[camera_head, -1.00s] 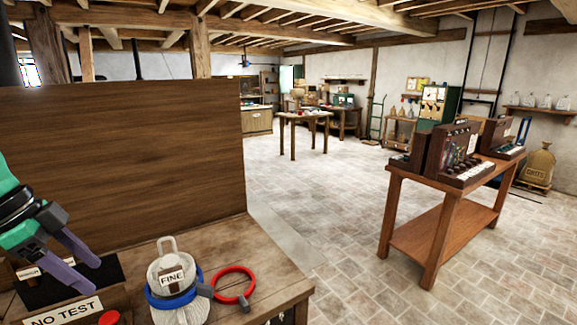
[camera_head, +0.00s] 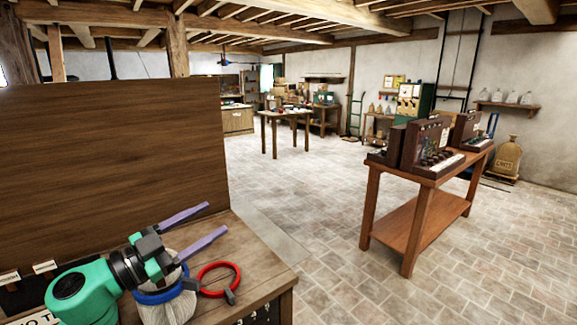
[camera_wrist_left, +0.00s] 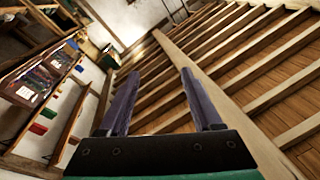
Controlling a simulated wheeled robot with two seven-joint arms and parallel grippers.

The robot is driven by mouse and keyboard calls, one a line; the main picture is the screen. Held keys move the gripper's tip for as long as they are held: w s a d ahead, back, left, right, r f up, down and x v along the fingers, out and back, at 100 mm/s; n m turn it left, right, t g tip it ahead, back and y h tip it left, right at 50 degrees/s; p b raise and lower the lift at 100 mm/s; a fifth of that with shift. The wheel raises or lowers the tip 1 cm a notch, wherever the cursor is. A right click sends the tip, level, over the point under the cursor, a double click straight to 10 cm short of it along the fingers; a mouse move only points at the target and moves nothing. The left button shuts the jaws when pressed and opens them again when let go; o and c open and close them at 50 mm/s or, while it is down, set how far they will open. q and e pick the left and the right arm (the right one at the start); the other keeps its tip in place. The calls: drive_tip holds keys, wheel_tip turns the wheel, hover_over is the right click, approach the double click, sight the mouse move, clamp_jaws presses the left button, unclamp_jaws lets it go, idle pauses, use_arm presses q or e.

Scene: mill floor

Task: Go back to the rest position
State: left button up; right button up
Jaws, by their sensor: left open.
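My left gripper (camera_head: 207,229) is in the head view at the lower left, above the wooden bench. Its two purple fingers are apart with nothing between them, and they point to the right and upward. In the left wrist view the open fingers (camera_wrist_left: 158,95) stand against the ceiling beams, with nothing held. My left wrist hides the upper part of a pale sack (camera_head: 168,308) with a blue ring (camera_head: 160,295). My right gripper is not in view.
A red ring clamp (camera_head: 219,277) lies on the bench (camera_head: 240,245) beside the sack. A tall wooden panel (camera_head: 110,170) stands behind the bench. A wooden table (camera_head: 415,215) with dark boxes stands to the right. The brick floor (camera_head: 300,190) between is clear.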

use_arm(q)
drive_tip(key=w+a+f+n+t+y, duration=0.2)
drive_tip(key=a+f+n+t+y, duration=0.4)
drive_tip(key=n+y, duration=0.45)
drive_tip(key=s+a+f+n+g+y, duration=0.2)
drive_tip(key=s+f+g+y, duration=0.1)
drive_tip(key=f, duration=0.4)
drive_tip(key=s+a+f+n+g+y, duration=0.2)
drive_tip(key=a+f+g, duration=0.15)
drive_tip(key=f, duration=0.35)
drive_tip(key=s+d+f+m+g+h, duration=0.1)
drive_tip(key=s+d+f+g, duration=0.2)
drive_tip(key=s+f+g, duration=0.35)
drive_tip(key=s+d+f+m+g+h, duration=0.15)
drive_tip(key=s+f+g, duration=0.25)
drive_tip(key=s+f, duration=0.8)
drive_tip(key=f, duration=0.8)
drive_tip(key=s+f, duration=0.2)
drive_tip(key=f, duration=0.8)
drive_tip(key=s+a+f+g+y, duration=0.1)
drive_tip(key=s+a+f+g, duration=0.1)
drive_tip(key=s+f, duration=1.4)
drive_tip(key=shift+s+a, duration=0.3)
drive_tip(key=shift+s, duration=0.3)
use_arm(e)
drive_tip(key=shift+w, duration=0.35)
